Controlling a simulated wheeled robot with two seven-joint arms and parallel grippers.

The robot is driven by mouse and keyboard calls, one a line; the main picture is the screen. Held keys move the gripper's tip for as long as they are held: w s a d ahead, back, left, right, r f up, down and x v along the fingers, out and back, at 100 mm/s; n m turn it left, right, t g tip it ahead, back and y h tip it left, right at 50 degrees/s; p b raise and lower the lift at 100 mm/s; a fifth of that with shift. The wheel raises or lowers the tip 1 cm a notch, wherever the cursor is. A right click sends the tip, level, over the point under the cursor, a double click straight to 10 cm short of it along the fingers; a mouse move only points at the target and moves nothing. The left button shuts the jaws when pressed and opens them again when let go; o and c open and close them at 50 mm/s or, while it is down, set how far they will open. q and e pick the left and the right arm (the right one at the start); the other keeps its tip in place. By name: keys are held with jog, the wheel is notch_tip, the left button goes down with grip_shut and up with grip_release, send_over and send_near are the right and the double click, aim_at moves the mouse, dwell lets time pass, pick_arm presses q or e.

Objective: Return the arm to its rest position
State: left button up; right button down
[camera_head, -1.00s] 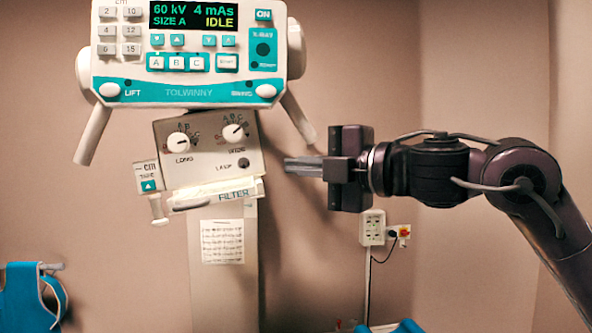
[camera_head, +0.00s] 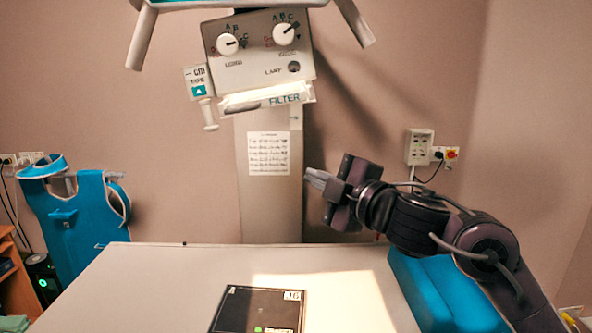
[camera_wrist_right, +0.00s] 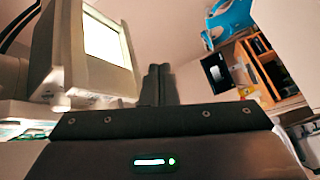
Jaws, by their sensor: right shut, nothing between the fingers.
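My right gripper (camera_head: 318,180) is shut and empty. In the head view it is raised over the far right part of the table, in front of the wall and right of the column with the paper chart, pointing left. My right arm comes in from the right edge. In the right wrist view the two dark fingers (camera_wrist_right: 160,84) stand together with nothing between them. My left gripper is not in view.
A white table (camera_head: 150,285) holds a dark flat panel (camera_head: 258,310). A blue cushion (camera_head: 435,285) lies at its right side. The control box with dials (camera_head: 260,55) hangs above. A blue apron (camera_head: 75,210) hangs at left. A screen (camera_wrist_right: 103,42) shows in the wrist view.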

jog(key=s+d+f+m+g+h, duration=0.1)
jog(key=s+d+f+m+h, duration=0.2)
jog(key=f, duration=0.6)
jog(key=s+d+f+m+g+h, duration=0.1)
jog(key=s+d+f+m+h, duration=0.15)
jog(key=f+m, duration=0.45)
jog(key=s+d+f+m+g+h, duration=0.1)
jog(key=s+d+f+m+h, duration=0.15)
jog(key=f, duration=0.85)
jog(key=s+d+f+m+g+h, duration=0.1)
jog(key=s+d+f+m+g, duration=0.25)
jog(key=s+f, duration=0.6)
jog(key=s+d+f+m+g+h, duration=0.1)
jog(key=s+d+f+m+g, duration=0.35)
jog(key=s, duration=0.75)
notch_tip(320, 180, down, 30)
jog(key=n+g, duration=0.1)
jog(key=n, duration=0.1)
jog(key=s+d+f+g+b, duration=0.1)
jog(key=s+d+f, duration=0.1)
jog(key=s+f, duration=1.8)
jog(key=shift+s+d+f+g+h+b, duration=0.3)
jog(key=shift+s+d+b, duration=0.05)
